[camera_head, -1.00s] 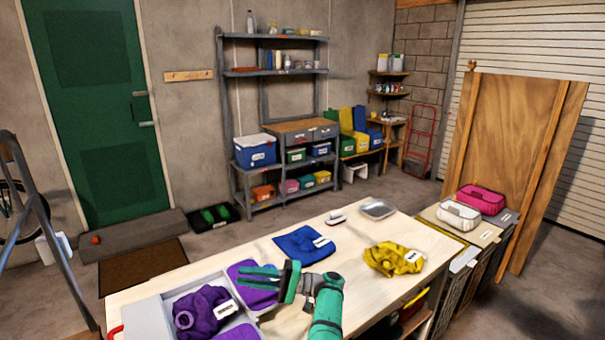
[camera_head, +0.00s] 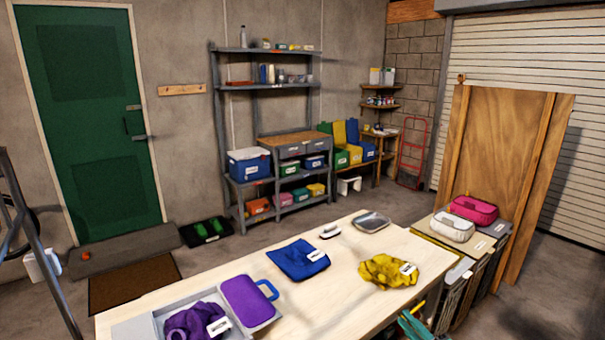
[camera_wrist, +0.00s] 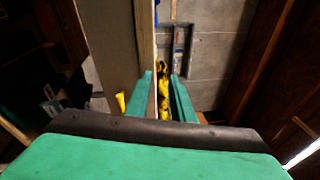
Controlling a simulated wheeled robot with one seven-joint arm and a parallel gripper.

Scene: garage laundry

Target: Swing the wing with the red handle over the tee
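The folding board lies at the near left of the table in the head view. Its left grey wing (camera_head: 132,328) shows partly, cut by the lower frame edge; no red handle is visible now. The crumpled purple tee (camera_head: 192,322), with a white label, lies in the middle. A flat purple panel (camera_head: 247,301) with a blue handle (camera_head: 268,290) is on its right. My gripper (camera_head: 414,324) is low by the table's right near edge, far from the board. In the wrist view its two green fingers (camera_wrist: 165,98) are apart, with yellow-and-black things seen beyond the gap.
On the table (camera_head: 345,305) lie a blue cloth (camera_head: 298,260), a yellow cloth (camera_head: 390,271), a small white-topped item (camera_head: 329,232) and a metal tray (camera_head: 371,222). Bins with pink (camera_head: 473,209) and white (camera_head: 452,227) caddies stand right. Bare tabletop lies between the board and yellow cloth.

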